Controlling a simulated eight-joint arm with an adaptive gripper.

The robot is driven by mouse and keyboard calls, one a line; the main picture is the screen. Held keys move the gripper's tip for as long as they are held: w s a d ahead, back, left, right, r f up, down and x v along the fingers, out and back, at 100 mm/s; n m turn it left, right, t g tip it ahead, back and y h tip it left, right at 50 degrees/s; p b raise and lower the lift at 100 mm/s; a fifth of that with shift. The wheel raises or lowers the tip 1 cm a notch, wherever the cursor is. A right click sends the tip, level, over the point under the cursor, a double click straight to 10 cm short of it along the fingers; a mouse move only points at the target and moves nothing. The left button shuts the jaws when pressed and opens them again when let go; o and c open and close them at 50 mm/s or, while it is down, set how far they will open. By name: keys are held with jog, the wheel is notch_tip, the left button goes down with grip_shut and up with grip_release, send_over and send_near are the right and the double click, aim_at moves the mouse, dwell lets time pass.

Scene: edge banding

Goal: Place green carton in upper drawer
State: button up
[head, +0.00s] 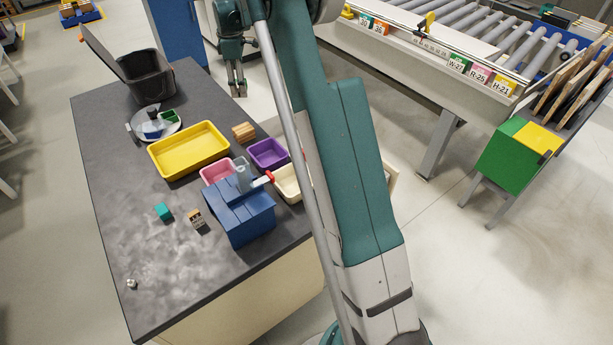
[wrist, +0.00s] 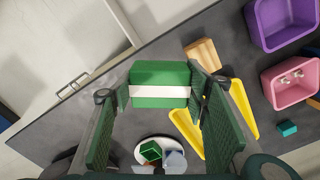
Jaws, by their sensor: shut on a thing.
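My gripper (wrist: 160,92) is shut on the green carton (wrist: 175,72), a box with a white band across it. The carton sits between the two dark finger pads, above the grey tabletop in the wrist view. I cannot make out the carton in the head view, where my arm crosses the middle. Pale panels (wrist: 40,65) with a bar handle (wrist: 72,86) show past the table edge at the left of the wrist view; I cannot tell whether they are the upper drawer. No open drawer is clear in either view.
The table (head: 150,265) holds a yellow tray (head: 188,150), purple bin (head: 267,153), pink bin (head: 215,172), blue box (head: 240,215), wooden block (head: 243,132), teal cube (head: 163,212) and dark bin (head: 147,77). A plate (wrist: 147,143) lies below the carton. The table's near-left area is mostly clear.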

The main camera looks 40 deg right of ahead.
jog(key=s+d+m+b, duration=0.2)
jog(key=s+d+m, duration=0.15)
jog(key=d, duration=1.85)
send_over(295, 144)
notch_tip(295, 144, down, 26)
jog(key=f, duration=0.1)
jog(key=shift+s+n, duration=0.15)
jog(key=shift+n, duration=0.3)
jog(key=shift+f+b, duration=0.55)
jog(key=shift+f, duration=2.5)
jog(key=shift+f+b, duration=0.4)
jog(key=shift+f, duration=1.5)
jog(key=shift+f, duration=0.15)
